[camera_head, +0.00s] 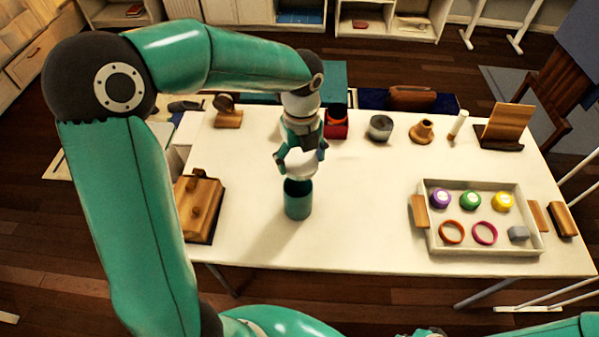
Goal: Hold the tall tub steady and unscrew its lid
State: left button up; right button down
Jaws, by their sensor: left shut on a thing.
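The tall tub (298,204) is a teal cylinder standing upright on the white table, left of its middle. Its top shows a dark round opening. A white rounded lid (301,165) is just above the tub, between the fingers of my left gripper (300,158). The gripper points down and is shut on the lid. The lid looks apart from the tub's rim, though the fingers partly hide it.
A wooden box (205,212) stands left of the tub. A pale tray (432,236) with coloured discs and rings lies at the right. A red-and-black item (337,124), a grey jar (380,128) and wooden pieces line the back. The table between tub and tray is clear.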

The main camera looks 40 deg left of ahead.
aim_at(301, 162)
pick_arm(q)
notch_tip(301, 162, up, 11)
jog(key=w+a+f+b, duration=0.1)
jog(key=a+f+b, duration=0.2)
jog(key=a+f, duration=0.3)
jog(key=w+a+f+b, duration=0.1)
jog(key=a+f+b, duration=0.2)
jog(key=a+f, duration=0.4)
jog(key=w+a+f+b, duration=0.1)
jog(key=a+f+b, duration=0.2)
jog(key=a+f, duration=0.4)
jog(key=shift+w+a+f+b, duration=0.1)
jog(key=shift+w+f+b, duration=0.1)
jog(key=shift+f, duration=1.8)
jog(key=shift+w+a+f+b, duration=0.1)
jog(key=shift+f+b, duration=0.05)
jog(key=shift+f, duration=1.8)
jog(key=o, duration=0.7)
jog(key=shift+c, duration=0.2)
notch_tip(301, 162, up, 12)
